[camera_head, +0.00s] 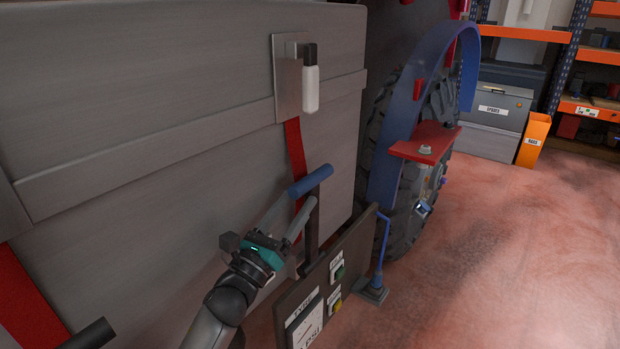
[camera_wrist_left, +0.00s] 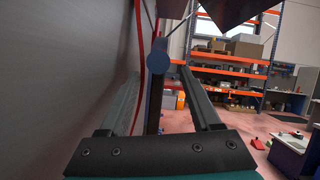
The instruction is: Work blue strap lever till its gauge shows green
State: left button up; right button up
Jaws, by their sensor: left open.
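The blue strap lever (camera_head: 311,181) has a blue bar grip on a dark upright arm, beside a red strap (camera_head: 296,150) on the truck's grey side. My left gripper (camera_head: 298,203) is open just below the blue grip. In the left wrist view, the round blue end of the lever (camera_wrist_left: 158,60) and its dark arm show between my two open fingers (camera_wrist_left: 159,78). I cannot tell whether the fingers touch it. No gauge with a green zone can be made out for this lever. My right gripper is not in view.
A dark panel (camera_head: 334,255) with a tyre sign and buttons stands right of my left gripper. Beyond are a big tyre (camera_head: 403,213) and a blue curved fender (camera_head: 405,100). A black bar (camera_head: 90,335) shows at bottom left. The floor (camera_head: 500,260) at right is clear.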

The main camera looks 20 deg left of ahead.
aim_at(320, 168)
pick_arm(q)
jog(key=shift+p+x, duration=0.35)
jog(key=shift+x, duration=2.85)
grip_shut()
